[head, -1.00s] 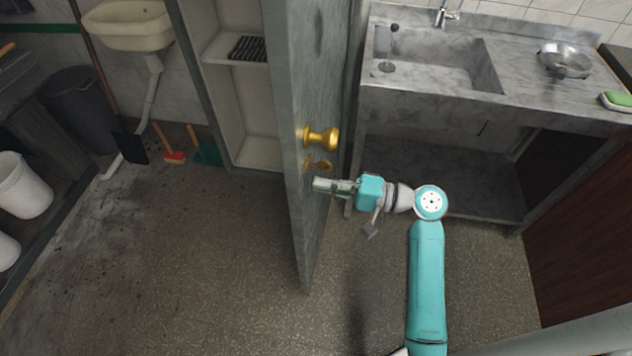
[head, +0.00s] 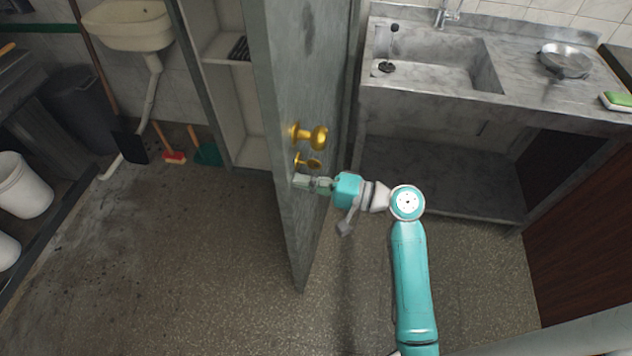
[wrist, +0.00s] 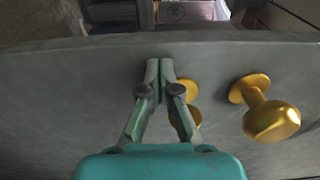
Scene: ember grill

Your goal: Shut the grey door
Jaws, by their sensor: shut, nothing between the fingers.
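The grey door (head: 308,85) stands open, edge towards me, in front of a narrow shelved cupboard. It carries a brass knob (head: 314,137) with a smaller brass piece (head: 309,163) below it. My gripper (head: 298,181) is shut and empty, its fingertips at the door's face just below the brass fittings. In the wrist view the shut fingertips (wrist: 160,64) lie against or very near the grey door (wrist: 60,90), with the brass knob (wrist: 272,118) to their right. The smaller brass piece is partly hidden behind a finger there.
The cupboard's pale shelves (head: 228,48) show left of the door. A stone sink (head: 440,60) with a metal bowl (head: 565,60) stands at the right. A red brush (head: 173,157) and a teal dustpan (head: 208,154) stand left of the cupboard. The floor (head: 200,260) left of the door is clear.

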